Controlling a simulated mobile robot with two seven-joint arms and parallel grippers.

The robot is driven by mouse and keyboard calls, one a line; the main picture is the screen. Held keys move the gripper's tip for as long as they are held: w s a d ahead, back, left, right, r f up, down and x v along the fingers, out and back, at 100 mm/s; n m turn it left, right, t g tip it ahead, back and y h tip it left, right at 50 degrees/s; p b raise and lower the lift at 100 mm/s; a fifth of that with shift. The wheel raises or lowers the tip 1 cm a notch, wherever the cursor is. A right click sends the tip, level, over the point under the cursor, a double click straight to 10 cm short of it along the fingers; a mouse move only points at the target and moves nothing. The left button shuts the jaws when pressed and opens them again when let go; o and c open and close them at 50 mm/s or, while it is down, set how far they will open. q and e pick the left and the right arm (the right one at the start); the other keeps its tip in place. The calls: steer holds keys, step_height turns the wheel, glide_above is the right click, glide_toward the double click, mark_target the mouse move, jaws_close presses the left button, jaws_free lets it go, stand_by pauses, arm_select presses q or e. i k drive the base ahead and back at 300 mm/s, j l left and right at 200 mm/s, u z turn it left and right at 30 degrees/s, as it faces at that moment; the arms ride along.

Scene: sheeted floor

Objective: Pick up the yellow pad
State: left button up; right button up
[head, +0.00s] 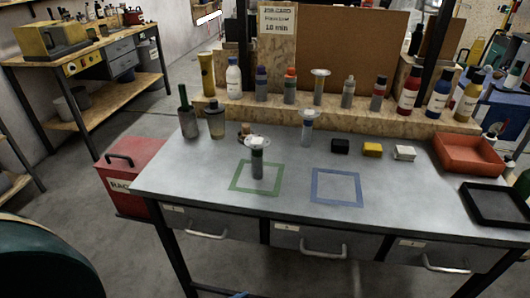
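The yellow pad (372,149) is a small block lying on the grey workbench top (290,200), near the foot of the raised wooden shelf. It sits in a row between a black pad (340,146) on its left and a white pad (404,153) on its right, with gaps between them. Nothing covers it. Neither of my grippers can be made out in the head view.
A green taped square (240,189) has a dark, white-topped container (257,160) on it. A blue taped square (336,200) is empty. A red tray (468,155) and a black tray (500,222) are at the right. Several bottles line the wooden shelf (330,113).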

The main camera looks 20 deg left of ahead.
mark_target(369, 149)
steer(key=i+l, duration=0.15)
steer(key=l, duration=0.15)
steer(key=i+l, duration=0.15)
steer(key=l, duration=0.2)
steer(key=i+l, duration=0.15)
steer(key=l, duration=0.15)
steer(key=i+l+u, duration=0.1)
steer(key=l+u, duration=0.25)
steer(key=i+l+u, duration=0.1)
steer(key=l+u, duration=0.3)
